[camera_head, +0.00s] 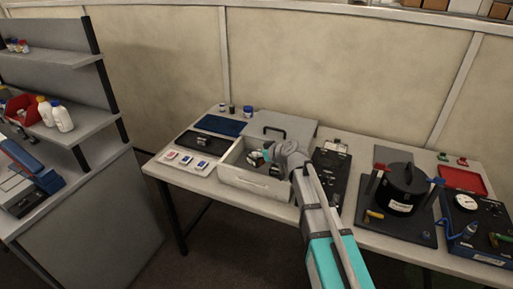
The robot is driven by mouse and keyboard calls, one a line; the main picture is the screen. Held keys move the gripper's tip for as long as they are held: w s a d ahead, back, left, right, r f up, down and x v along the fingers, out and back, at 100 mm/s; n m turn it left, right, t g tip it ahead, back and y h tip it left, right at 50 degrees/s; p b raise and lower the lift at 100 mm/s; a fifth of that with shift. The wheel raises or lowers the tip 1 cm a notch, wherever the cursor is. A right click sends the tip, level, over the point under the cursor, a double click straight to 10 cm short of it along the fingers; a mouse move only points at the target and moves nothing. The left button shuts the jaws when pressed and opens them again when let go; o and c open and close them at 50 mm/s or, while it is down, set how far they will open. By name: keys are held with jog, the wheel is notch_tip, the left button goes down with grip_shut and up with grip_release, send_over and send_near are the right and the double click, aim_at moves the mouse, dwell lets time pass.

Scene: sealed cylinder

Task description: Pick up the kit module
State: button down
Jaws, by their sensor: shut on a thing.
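A pale grey case (247,185) stands open on the table, its lid with a dark handle tipped back behind it. My wrist and gripper hide the right side of the case interior.
A white tray (172,170) with small coloured tiles lies left of the case, beside a black case (200,142) and blue mat (220,125). A black clipboard-like panel (330,170) lies right. A black cylinder (402,188) and gauge box (474,222) stand farther right.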

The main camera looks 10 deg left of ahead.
aim_at(259, 158)
jog(key=shift+s+d+r, duration=0.2)
jog(key=shift+s, duration=0.2)
jog(key=shift+r, duration=0.1)
dwell(0.4)
notch_tip(259, 158, up, 17)
jog(key=p, duration=1.7)
jog(key=shift+a, duration=0.1)
